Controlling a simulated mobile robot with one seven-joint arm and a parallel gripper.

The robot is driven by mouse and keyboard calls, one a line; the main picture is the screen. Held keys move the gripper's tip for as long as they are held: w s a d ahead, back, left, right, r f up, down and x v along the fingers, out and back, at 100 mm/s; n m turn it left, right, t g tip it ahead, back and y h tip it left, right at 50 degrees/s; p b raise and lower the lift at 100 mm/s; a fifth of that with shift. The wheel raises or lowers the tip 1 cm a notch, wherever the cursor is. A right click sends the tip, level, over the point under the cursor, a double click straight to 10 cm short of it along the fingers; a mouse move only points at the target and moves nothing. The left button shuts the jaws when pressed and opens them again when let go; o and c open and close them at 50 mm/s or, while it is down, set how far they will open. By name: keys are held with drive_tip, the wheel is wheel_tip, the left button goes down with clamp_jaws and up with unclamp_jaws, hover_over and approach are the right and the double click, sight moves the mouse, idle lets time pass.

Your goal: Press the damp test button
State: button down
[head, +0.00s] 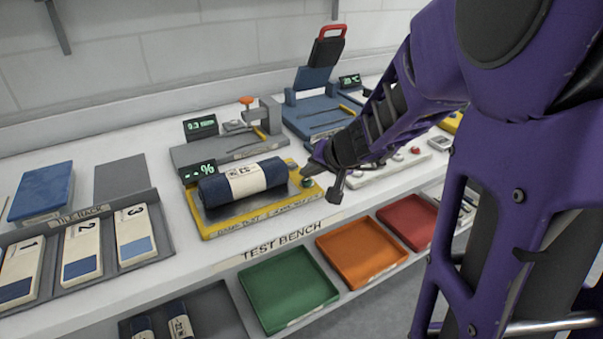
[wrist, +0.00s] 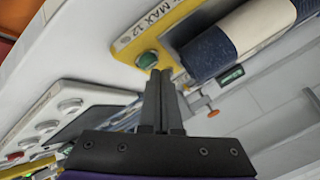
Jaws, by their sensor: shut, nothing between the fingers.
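The damp test station has a yellow base (head: 222,228) on the bench, with lettering along its front edge. A navy roll (head: 215,190) with a cream printed band lies on its plate. A small dark display (head: 200,171) behind it shows dashes and a percent sign. The round green button (head: 307,182) is at the right end of the base; it also shows in the wrist view (wrist: 147,60). My gripper (head: 310,168) is shut and empty, its tips right by the button. In the wrist view the fingertips (wrist: 160,73) overlap the button's edge; I cannot tell whether they touch it.
A grey station with an orange knob (head: 247,100) and a blue press with a red handle (head: 331,30) stand behind. A white panel with several buttons (head: 385,172) is to the right. Numbered samples (head: 80,248) lie left. Green (head: 290,290), orange and red trays sit below the front edge.

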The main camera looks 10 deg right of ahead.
sight(309, 187)
drive_tip(key=shift+f, duration=0.45)
idle(0.5)
drive_tip(key=shift+r+p, duration=0.55)
drive_tip(key=shift+r, duration=0.35)
wheel_tip(309, 187, up, 5)
drive_tip(key=p, duration=0.3)
drive_tip(key=shift+p, duration=0.3)
drive_tip(key=shift+a, duration=0.1)
